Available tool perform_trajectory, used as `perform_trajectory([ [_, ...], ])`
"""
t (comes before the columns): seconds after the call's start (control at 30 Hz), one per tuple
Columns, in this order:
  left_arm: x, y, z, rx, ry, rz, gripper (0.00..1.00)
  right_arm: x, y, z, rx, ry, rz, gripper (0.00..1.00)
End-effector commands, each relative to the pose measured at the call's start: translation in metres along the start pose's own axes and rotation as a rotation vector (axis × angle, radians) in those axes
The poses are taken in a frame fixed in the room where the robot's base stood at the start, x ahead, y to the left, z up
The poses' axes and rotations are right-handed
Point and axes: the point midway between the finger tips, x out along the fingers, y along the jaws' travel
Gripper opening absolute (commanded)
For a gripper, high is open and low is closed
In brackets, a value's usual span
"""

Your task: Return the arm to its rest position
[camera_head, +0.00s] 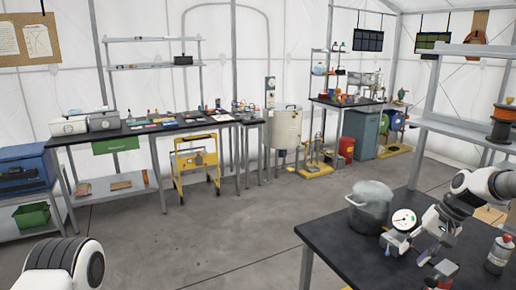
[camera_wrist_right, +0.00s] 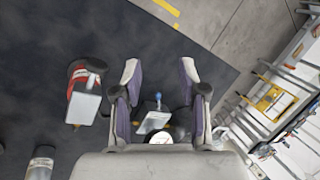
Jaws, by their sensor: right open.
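My right arm comes in from the right over the black table in the head view. Its gripper (camera_head: 420,247) is low over the table, beside a round white-faced gauge (camera_head: 403,219) on a small device. In the right wrist view, the two fingers of this gripper (camera_wrist_right: 160,72) are spread apart. A small device with a blue knob (camera_wrist_right: 158,98) shows between them, partly hidden by the gripper; I cannot tell whether they touch. A white rounded link of my left arm shows at the lower left of the head view; my left gripper is out of view.
A grey metal pot (camera_head: 371,206) stands on the black table (camera_head: 337,235) behind the gauge. A red-and-grey object (camera_head: 441,270), also in the wrist view (camera_wrist_right: 84,98), and a spray can (camera_head: 498,256) stand nearby. A spool shelf (camera_head: 462,127) is at right. The middle floor is clear.

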Motion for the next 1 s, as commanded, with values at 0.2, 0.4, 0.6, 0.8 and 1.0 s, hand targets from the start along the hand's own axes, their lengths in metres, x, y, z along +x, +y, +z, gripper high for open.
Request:
perform_trajectory([
  [0.2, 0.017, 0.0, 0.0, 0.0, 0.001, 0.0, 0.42, 0.076, 0.016, 0.03, -0.014, -0.124, 0.108, 0.42],
  [0.4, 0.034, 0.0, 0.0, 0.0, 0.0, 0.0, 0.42, 0.168, 0.042, 0.084, -0.037, -0.27, 0.231, 0.42],
  [0.6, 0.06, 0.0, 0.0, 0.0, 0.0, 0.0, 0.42, 0.297, 0.097, 0.188, -0.111, -0.412, 0.384, 0.42],
  [0.8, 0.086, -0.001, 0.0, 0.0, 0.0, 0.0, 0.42, 0.386, 0.174, 0.329, -0.259, -0.467, 0.491, 0.42],
  [1.0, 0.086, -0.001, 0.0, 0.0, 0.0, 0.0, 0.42, 0.381, 0.194, 0.386, -0.45, -0.249, 0.45, 0.42],
])
